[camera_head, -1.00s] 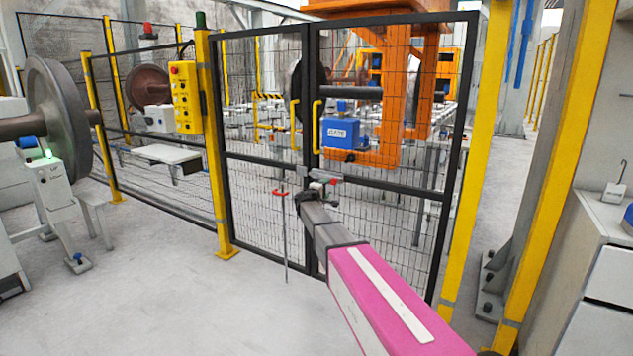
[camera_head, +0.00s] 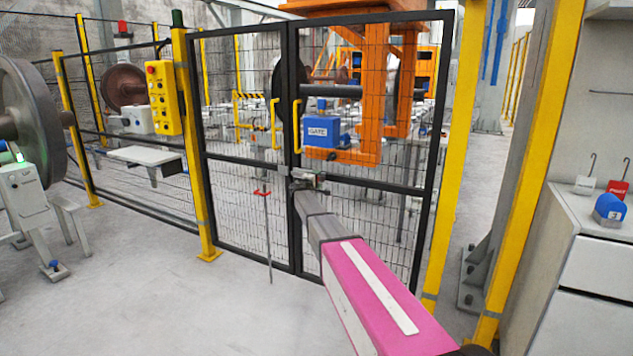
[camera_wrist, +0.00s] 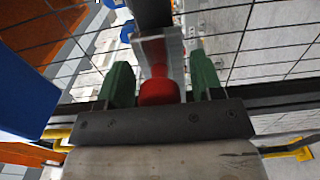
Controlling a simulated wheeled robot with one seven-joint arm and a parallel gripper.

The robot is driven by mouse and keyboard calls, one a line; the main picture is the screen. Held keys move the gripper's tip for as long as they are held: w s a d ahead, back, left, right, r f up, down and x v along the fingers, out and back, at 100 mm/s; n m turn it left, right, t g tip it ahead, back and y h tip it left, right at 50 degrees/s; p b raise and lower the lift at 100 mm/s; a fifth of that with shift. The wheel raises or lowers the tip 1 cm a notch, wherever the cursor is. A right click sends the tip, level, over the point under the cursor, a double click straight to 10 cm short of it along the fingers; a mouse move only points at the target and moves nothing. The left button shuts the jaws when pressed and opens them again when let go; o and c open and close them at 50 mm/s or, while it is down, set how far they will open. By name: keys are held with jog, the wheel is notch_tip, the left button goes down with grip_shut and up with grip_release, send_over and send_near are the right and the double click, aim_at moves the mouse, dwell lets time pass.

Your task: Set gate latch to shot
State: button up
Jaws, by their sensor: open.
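The gate (camera_head: 296,90) is a black-framed mesh gate with two leaves, which look closed. The gate latch (camera_head: 283,170) is a grey bar across the middle where the leaves meet, partly hidden by my gripper. My gripper (camera_head: 307,181) is at the latch in the head view. In the wrist view my gripper (camera_wrist: 163,85) has two green fingers standing apart, one on each side of a red knob (camera_wrist: 160,90). The knob sits in front of a pale grey bracket (camera_wrist: 155,50). I cannot tell whether the fingers touch it.
A red-handled drop rod (camera_head: 267,235) stands at the left leaf. Yellow posts (camera_head: 196,150) flank the gate. A blue box marked GATE (camera_head: 318,131) shows at the gate. A cabinet (camera_head: 590,250) with hooks stands at right.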

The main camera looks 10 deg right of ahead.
grip_shut()
jog(key=w+a, duration=0.3)
jog(key=a, duration=0.2)
jog(key=shift+w+a, duration=0.15)
jog(key=shift+w, duration=0.25)
grip_release()
jog(key=shift+a, duration=0.1)
jog(key=v, duration=1)
jog(key=shift+s+a, duration=0.15)
jog(key=shift+s, duration=0.2)
